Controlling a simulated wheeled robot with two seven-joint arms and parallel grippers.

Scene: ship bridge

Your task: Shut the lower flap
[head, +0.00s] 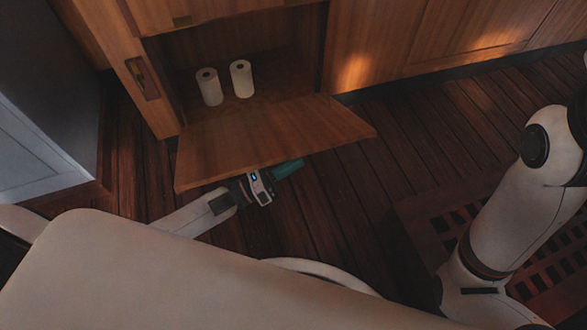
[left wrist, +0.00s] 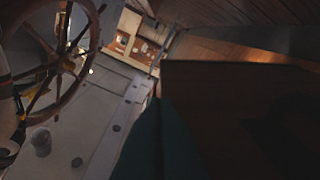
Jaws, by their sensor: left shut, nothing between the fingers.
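The lower flap (head: 270,140) is a brown wooden panel, hinged along its bottom edge and swung down from the cabinet opening, so it stands open. My left gripper (head: 288,169) is by the flap's near free edge, low and partly under it, with teal fingers shut and empty. I cannot tell whether it touches the flap. In the left wrist view the teal fingers (left wrist: 160,145) show dark at the bottom middle, and a dark panel fills the right side, probably the flap. My right gripper is out of view; only my right arm shows.
Two white rolls (head: 209,87) stand inside the open cabinet compartment (head: 285,70). A dark floor grating (head: 450,225) lies at the right. A grey-blue box (head: 45,110) stands at the left. A ship's wheel (left wrist: 65,60) shows in the left wrist view. Planked floor is clear right of the flap.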

